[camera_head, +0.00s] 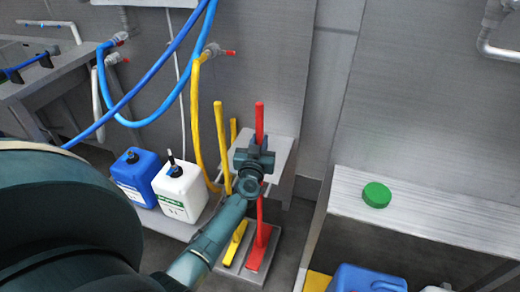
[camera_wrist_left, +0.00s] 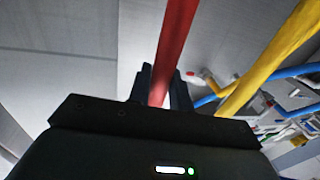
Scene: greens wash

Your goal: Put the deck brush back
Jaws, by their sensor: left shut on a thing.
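The red deck brush (camera_head: 260,122) stands close to upright, with its long handle rising above my gripper and its red head low at the grey base. My left gripper (camera_head: 257,160) is shut on the red handle at about mid-height. In the left wrist view the red handle (camera_wrist_left: 178,40) runs up from between the two dark fingers (camera_wrist_left: 160,92). A grey rack (camera_head: 284,158) is behind the handle, and its low base plate (camera_head: 232,262) is below. I cannot tell whether the red head rests on the plate. My right gripper is not in view.
A yellow-handled tool (camera_head: 221,140) stands just left of the red brush. Blue (camera_head: 133,172) and white (camera_head: 181,188) canisters stand further left, with yellow and blue hoses hanging above. A metal table (camera_head: 440,215) with a green round item (camera_head: 377,195) is at right.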

